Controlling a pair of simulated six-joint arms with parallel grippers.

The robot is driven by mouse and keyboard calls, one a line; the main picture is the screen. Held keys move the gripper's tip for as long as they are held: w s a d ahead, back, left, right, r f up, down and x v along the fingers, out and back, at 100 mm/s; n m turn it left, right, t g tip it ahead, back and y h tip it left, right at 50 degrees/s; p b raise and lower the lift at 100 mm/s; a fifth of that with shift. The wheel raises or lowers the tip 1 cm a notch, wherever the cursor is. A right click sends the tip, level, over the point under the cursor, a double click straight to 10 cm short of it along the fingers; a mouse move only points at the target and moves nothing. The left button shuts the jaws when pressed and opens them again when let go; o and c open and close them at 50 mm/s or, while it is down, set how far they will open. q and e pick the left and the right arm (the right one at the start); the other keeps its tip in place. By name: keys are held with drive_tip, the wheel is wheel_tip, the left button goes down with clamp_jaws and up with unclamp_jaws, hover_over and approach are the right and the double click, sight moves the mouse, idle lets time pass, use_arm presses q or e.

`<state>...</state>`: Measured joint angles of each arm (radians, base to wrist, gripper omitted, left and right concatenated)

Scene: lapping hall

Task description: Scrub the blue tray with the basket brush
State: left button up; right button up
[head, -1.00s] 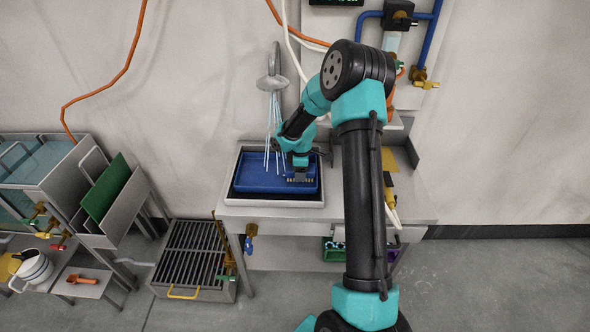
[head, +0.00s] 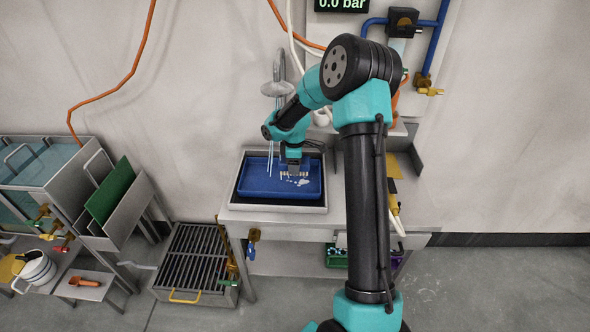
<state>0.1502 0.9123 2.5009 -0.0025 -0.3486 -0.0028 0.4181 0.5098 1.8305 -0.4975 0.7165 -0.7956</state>
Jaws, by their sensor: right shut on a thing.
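The blue tray (head: 256,186) lies in a black-lined basin with a pale rim (head: 256,206) on the bench. My right gripper (head: 294,167) is over the tray's right half, shut on the brush (head: 293,174). The brush's pale bristles face down at the tray floor; I cannot tell whether they touch. White patches, like foam, show on the tray floor just below the brush. My left gripper is not in view.
A shower head (head: 277,89) hangs above the basin, with a few thin water streams below it. A slatted metal grate (head: 190,262) stands on the floor at left. A green board (head: 110,190) leans in a rack. A display (head: 341,5) reads 0.0 bar.

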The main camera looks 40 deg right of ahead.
drive_tip(key=shift+r, duration=1.2)
drive_tip(key=shift+f, duration=0.15)
drive_tip(key=shift+f, duration=0.15)
